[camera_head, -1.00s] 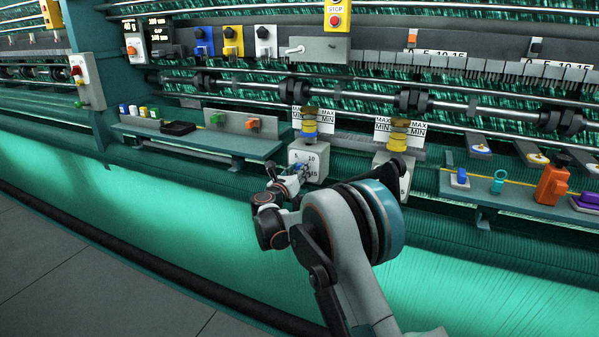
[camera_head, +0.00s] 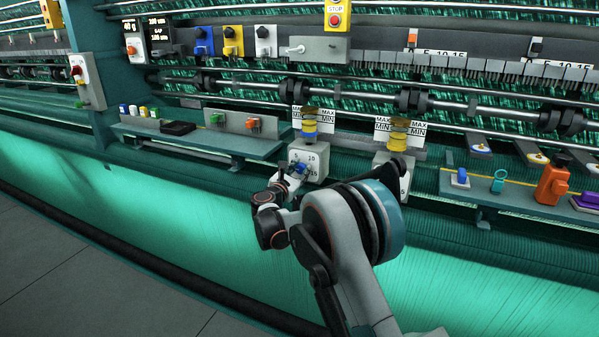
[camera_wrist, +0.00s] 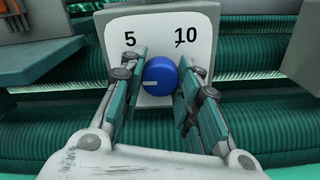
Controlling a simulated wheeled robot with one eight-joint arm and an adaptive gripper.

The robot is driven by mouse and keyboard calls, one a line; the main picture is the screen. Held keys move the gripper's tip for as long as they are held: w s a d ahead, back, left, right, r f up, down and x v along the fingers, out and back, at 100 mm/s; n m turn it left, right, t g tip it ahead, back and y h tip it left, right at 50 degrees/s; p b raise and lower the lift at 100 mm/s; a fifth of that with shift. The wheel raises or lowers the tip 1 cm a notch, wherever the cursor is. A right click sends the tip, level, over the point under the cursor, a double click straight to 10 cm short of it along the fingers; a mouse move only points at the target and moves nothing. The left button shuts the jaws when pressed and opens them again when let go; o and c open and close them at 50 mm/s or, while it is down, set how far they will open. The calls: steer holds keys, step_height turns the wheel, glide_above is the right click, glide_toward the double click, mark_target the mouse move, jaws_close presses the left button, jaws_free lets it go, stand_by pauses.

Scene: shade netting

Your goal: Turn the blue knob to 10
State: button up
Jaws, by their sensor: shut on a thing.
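The blue knob (camera_wrist: 160,76) sits on the white dial plate, with "5" (camera_wrist: 130,38) at its upper left and "10" (camera_wrist: 185,35) at its upper right. A short white mark on the knob's face lies nearly level, left of centre. A thin dark line crosses the "10". My gripper (camera_wrist: 161,83) is shut on the knob, one finger at each side. In the head view the white dial box (camera_head: 316,163) stands at the middle, with the knob (camera_head: 300,168) partly covered by my gripper (camera_head: 296,175).
A second white dial box (camera_head: 405,181) stands to the right, partly behind my arm. A shelf (camera_head: 220,146) with small coloured controls is at left, another (camera_head: 480,195) at right. Ribbed green rollers and netting surround the dial.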

steer(key=m, duration=1.2)
steer(key=shift+m, duration=0.4)
steer(key=m, duration=1.2)
steer(key=shift+m, duration=0.4)
steer(key=o, duration=1.1)
